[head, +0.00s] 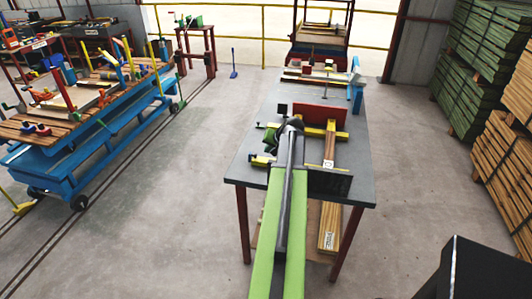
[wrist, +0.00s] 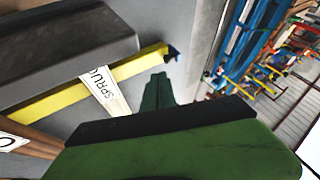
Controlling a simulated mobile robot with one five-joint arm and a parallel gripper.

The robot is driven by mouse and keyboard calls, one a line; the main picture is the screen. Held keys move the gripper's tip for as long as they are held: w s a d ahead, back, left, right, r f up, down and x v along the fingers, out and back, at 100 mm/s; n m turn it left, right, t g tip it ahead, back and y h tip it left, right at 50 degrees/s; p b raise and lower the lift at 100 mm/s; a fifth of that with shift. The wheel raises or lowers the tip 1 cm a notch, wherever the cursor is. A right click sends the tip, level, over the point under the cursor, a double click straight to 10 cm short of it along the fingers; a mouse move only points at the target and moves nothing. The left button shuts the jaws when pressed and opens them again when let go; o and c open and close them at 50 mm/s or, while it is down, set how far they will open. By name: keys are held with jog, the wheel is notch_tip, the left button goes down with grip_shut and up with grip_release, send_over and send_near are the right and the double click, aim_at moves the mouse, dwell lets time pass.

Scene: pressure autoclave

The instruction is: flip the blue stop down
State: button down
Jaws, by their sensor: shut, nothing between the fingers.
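In the wrist view, a small dark blue piece (wrist: 173,53) sits at the end of a yellow bar (wrist: 135,68); it looks like the blue stop. It appears to stick out from the bar, but its exact tilt is hard to tell. My gripper (wrist: 158,92) is shut and empty, its green fingers beside the bar end and apart from the blue piece. In the head view, my gripper (head: 269,138) is over the left side of the grey table (head: 255,115), just beyond a yellow bar end (head: 260,161). The blue piece is too small to make out there.
A red block (head: 321,117) and wooden boards (head: 330,150) lie right of my arm. A taller blue fixture (head: 355,85) stands at the table's far right. A blue cart (head: 75,150) is at left; stacked timber (head: 470,75) is at right.

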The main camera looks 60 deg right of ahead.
jog(key=b+x, duration=0.6)
jog(key=x, duration=0.2)
jog(key=shift+f, duration=0.3)
jog(key=shift+w+d+f+b, duration=0.1)
jog(key=shift+w+f+b, duration=0.15)
jog(key=shift+w+b, duration=0.05)
jog(key=shift+w, duration=0.1)
jog(key=shift+r, duration=0.1)
